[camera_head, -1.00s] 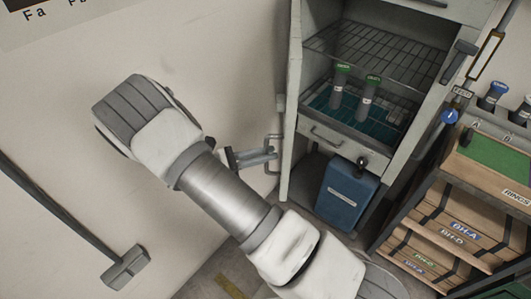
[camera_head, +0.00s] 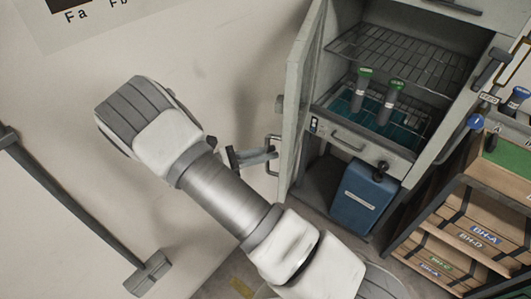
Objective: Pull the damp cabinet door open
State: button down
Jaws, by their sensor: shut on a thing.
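The damp cabinet (camera_head: 420,165) stands at the upper right with its front open. Its grey door (camera_head: 300,100) is swung out on the left side, showing as a narrow tall panel. A bar handle (camera_head: 270,168) sits on the door's outer face. My gripper (camera_head: 268,154) is shut on the handle, reaching in from the left; the exact contact of the fingertips is small in view. Inside the cabinet are wire shelves (camera_head: 395,55) and two green-capped bottles (camera_head: 362,92) on a teal tray.
A blue bin (camera_head: 365,198) stands in the cabinet's lower bay, below a drawer with a handle. A rack with labelled wooden boxes (camera_head: 455,240) stands to the right. A wall with a grey rail (camera_head: 70,210) is on the left.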

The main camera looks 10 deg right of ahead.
jog(key=shift+w+d+r, duration=0.15)
jog(key=shift+w, duration=0.05)
jog(key=c, duration=0.8)
grip_release()
jog(key=shift+c, duration=0.2)
